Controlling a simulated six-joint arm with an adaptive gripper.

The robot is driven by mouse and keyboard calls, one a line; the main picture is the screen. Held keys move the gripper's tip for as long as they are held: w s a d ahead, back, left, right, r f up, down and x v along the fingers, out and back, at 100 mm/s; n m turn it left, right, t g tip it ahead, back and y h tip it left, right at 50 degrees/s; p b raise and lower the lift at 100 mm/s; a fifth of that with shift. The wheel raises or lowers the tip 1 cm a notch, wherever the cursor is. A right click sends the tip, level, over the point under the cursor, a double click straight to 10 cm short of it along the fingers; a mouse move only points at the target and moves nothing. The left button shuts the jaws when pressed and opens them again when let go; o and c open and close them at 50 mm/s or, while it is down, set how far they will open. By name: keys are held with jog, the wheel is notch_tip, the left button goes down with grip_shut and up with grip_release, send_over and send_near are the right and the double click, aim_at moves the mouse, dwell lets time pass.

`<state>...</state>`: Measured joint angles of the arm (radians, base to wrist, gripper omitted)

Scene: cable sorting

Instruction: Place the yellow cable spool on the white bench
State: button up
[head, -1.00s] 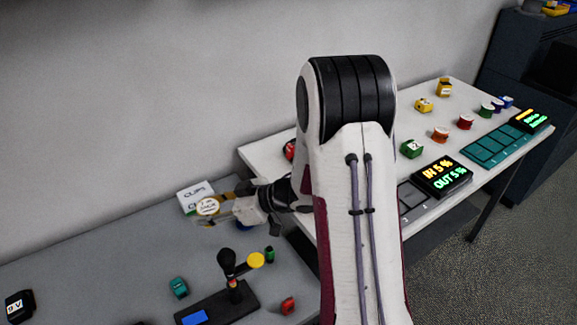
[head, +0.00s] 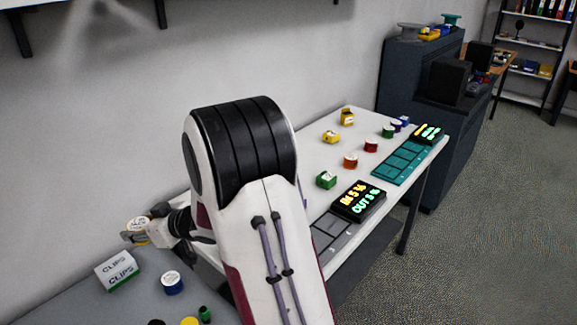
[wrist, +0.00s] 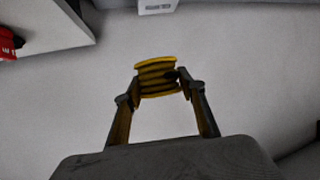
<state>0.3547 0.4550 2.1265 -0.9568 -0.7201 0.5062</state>
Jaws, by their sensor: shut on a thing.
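The yellow cable spool (wrist: 157,68) is between the two fingers of my gripper (wrist: 158,95) in the wrist view, raised in front of the wall. In the head view my gripper (head: 132,236) is at the left, above the grey bench, shut on the spool (head: 140,229), whose pale label faces up. The fingers hide part of the spool. The white bench (head: 312,152) is to the right of my gripper, and my arm hides its near left part.
A clips box (head: 117,266) and a blue spool (head: 172,282) are on the grey bench (head: 75,300). The white bench bears several coloured spools, a lit display (head: 358,202), a teal tray (head: 400,163) and a grey tray (head: 335,229). Clear surface shows toward its back left.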

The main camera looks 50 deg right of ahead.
jog(key=s+d+r+m+g+h, duration=0.1)
jog(key=d+r+m+h, duration=0.2)
jog(key=d+m+h, duration=1.15)
jog(key=s+d+f+g, duration=0.2)
jog(key=s+d, duration=0.3)
jog(key=d, duration=0.1)
jog(key=s+d+f+m+g, duration=0.1)
jog(key=s+d+f+g, duration=0.2)
jog(key=s+d, duration=0.3)
jog(key=shift+d+f, duration=0.25)
jog(key=shift+d, duration=0.35)
jog(key=shift+s, duration=0.1)
jog(key=shift+f, duration=0.15)
jog(key=shift+f, duration=2.75)
jog(key=shift+f, duration=0.1)
